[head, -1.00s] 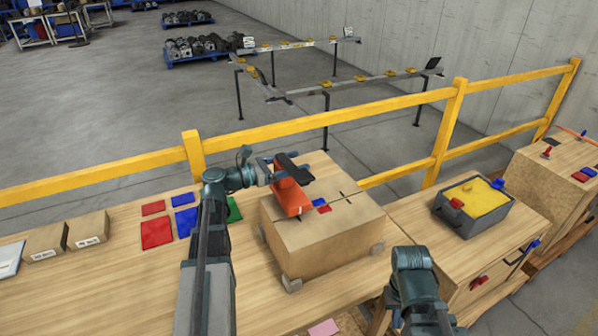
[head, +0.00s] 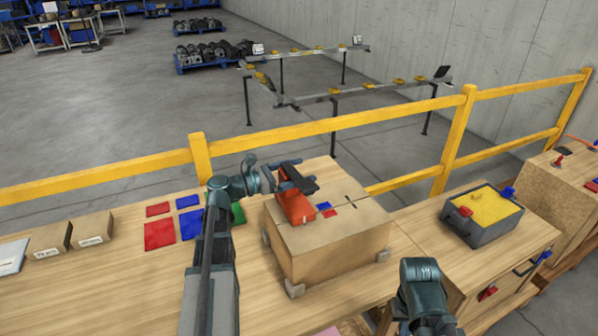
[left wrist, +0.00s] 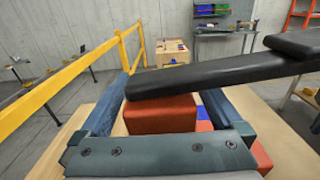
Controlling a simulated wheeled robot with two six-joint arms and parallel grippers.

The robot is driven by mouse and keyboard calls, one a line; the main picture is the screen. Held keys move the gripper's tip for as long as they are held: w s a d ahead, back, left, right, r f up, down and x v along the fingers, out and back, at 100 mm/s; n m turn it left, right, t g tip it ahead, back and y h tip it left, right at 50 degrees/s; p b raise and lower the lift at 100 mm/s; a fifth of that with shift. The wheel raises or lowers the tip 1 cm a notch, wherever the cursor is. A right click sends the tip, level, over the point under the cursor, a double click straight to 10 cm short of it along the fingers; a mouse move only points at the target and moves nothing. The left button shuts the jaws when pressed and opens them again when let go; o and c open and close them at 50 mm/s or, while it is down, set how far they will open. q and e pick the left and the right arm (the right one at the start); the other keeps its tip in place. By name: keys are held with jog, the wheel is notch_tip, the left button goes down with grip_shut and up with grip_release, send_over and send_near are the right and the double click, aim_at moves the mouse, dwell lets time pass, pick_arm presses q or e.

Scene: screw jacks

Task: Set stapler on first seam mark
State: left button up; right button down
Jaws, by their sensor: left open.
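The stapler, an orange-red body (head: 297,208) with a black handle (head: 299,179), is at the back-left part of the top of a cardboard box (head: 335,255). It appears to rest on the box, though its underside is hard to see. My left gripper (head: 283,177) is open at the stapler's far-left end. In the left wrist view the orange-red body (left wrist: 160,115) lies between the spread fingers, with the black handle (left wrist: 205,75) crossing above. A dark mark (head: 349,205) crosses the box-top seam, right of the stapler.
Small red and blue patches (head: 326,210) lie beside the stapler on the box. Red, blue and green pads (head: 159,234) and small cartons (head: 94,229) sit left. A grey bin (head: 482,219) with yellow contents stands right. A yellow rail (head: 330,124) runs behind.

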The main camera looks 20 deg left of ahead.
pick_arm(q)
jog(key=shift+r, duration=0.2)
jog(key=v, duration=1.2)
jog(key=shift+f, duration=0.1)
